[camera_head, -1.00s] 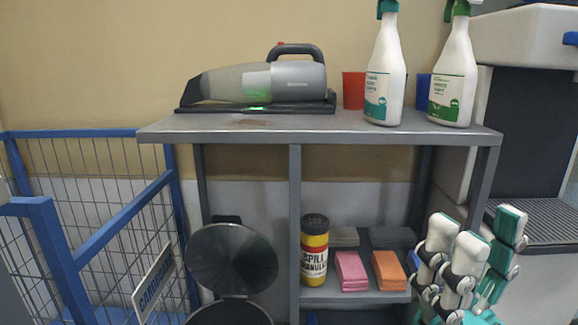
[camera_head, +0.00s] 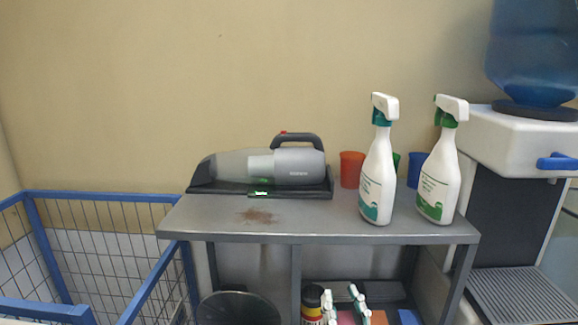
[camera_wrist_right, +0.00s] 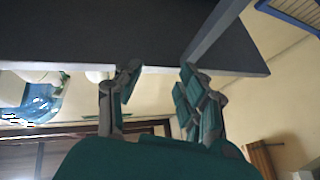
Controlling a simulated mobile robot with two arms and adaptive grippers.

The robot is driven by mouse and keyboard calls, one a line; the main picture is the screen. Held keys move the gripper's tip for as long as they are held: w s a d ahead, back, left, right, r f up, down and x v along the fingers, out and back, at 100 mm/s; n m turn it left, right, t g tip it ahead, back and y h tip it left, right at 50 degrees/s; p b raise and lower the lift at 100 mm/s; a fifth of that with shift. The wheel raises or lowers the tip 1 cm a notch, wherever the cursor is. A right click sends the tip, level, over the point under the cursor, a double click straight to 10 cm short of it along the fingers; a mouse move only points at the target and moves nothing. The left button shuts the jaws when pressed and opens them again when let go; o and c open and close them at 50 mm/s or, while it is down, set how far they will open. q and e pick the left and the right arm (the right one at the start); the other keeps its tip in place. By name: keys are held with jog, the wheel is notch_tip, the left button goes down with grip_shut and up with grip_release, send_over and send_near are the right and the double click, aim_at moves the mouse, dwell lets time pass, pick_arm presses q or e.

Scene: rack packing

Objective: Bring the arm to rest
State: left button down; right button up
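My right gripper (camera_head: 343,297) shows at the bottom edge of the head view, in front of the lower part of the grey rack (camera_head: 330,238). Only its white and teal fingertips are in view there. In the right wrist view my right gripper (camera_wrist_right: 160,72) has its fingers spread apart, with nothing between them. A dark flat surface lies just beyond the fingertips in that view. My left gripper is not in view.
A handheld vacuum (camera_head: 285,165), cups and two spray bottles (camera_head: 379,175) (camera_head: 438,180) stand on the rack top. A brown stain (camera_head: 256,216) marks its bare front. A blue wire cart (camera_head: 105,198) stands left, a water dispenser (camera_head: 520,140) right.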

notch_tip(320, 180, down, 11)
jog(key=d+g+h+p, duration=0.25)
jog(key=g+p, duration=0.35)
jog(key=p, duration=0.5)
jog(key=s+d+f+m+g+h+p, duration=0.1)
jog(key=s+d+f+g+h+p, duration=0.1)
jog(key=s+f+g+p, duration=0.6)
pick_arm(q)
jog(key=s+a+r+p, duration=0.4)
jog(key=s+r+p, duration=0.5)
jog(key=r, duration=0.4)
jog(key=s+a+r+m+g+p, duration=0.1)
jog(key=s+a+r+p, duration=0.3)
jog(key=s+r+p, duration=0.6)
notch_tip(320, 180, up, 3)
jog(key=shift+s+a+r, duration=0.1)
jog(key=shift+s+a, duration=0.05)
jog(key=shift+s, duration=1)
pick_arm(e)
jog(key=s+d+f+g, duration=0.1)
jog(key=s+d+g, duration=0.1)
jog(key=s, duration=1.1)
jog(key=s+d+f+g+h, duration=0.1)
jog(key=s+d+f+g, duration=0.1)
jog(key=s, duration=1.1)
jog(key=s+d+f+g+h, duration=0.1)
jog(key=s+d+g, duration=0.3)
jog(key=s, duration=0.8)
jog(key=shift+s+d+f+m, duration=0.4)
jog(key=shift+f, duration=0.05)
